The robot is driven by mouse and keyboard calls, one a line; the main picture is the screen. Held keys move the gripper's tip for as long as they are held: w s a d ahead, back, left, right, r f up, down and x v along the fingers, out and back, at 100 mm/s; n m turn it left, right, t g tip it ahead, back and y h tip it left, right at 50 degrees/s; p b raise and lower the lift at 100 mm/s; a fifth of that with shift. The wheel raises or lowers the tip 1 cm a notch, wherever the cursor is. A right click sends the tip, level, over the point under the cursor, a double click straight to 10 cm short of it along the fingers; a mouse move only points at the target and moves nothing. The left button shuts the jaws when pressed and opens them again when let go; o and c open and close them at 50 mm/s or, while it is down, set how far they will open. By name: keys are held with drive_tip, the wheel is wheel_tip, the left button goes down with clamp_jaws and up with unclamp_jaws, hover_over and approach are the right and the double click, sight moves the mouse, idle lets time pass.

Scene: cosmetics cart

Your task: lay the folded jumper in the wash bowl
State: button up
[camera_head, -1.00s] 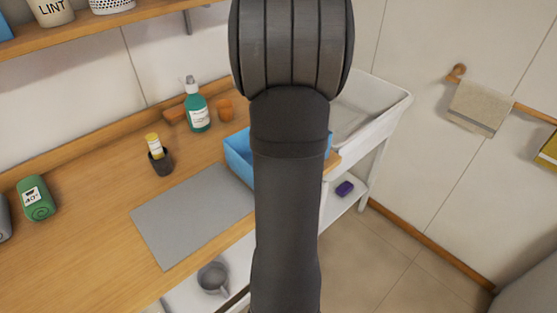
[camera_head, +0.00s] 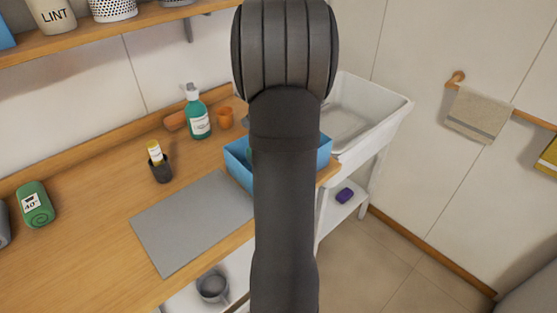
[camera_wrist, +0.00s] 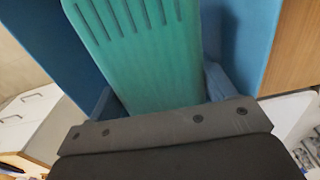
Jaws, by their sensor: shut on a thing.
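The folded jumper is a teal-green ribbed bundle (camera_wrist: 145,50) that fills the middle of the wrist view. It lies between the blue walls of the wash bowl (camera_wrist: 240,40). A small bit of green also shows inside the bowl in the head view. The blue wash bowl (camera_head: 238,170) stands at the right end of the wooden counter, partly hidden behind my arm. My gripper (camera_wrist: 165,125) is shut on the near end of the jumper, at the bowl. Its fingertips and the jumper's underside are hidden, so I cannot tell whether the jumper touches the bowl floor.
A grey mat (camera_head: 195,220) lies left of the bowl. A white sink (camera_head: 365,115) is to the right. A green roll (camera_head: 36,205) is at far left.

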drive_tip(key=shift+f, duration=2.35)
drive_tip(key=shift+f, duration=0.1)
drive_tip(key=o, duration=1.2)
drive_tip(key=shift+f, duration=0.1)
wheel_tip(320, 180, up, 12)
drive_tip(key=shift+r, duration=0.2)
drive_tip(key=shift+f, duration=0.1)
drive_tip(key=shift+f, duration=4.25)
drive_tip(key=shift+f, duration=0.15)
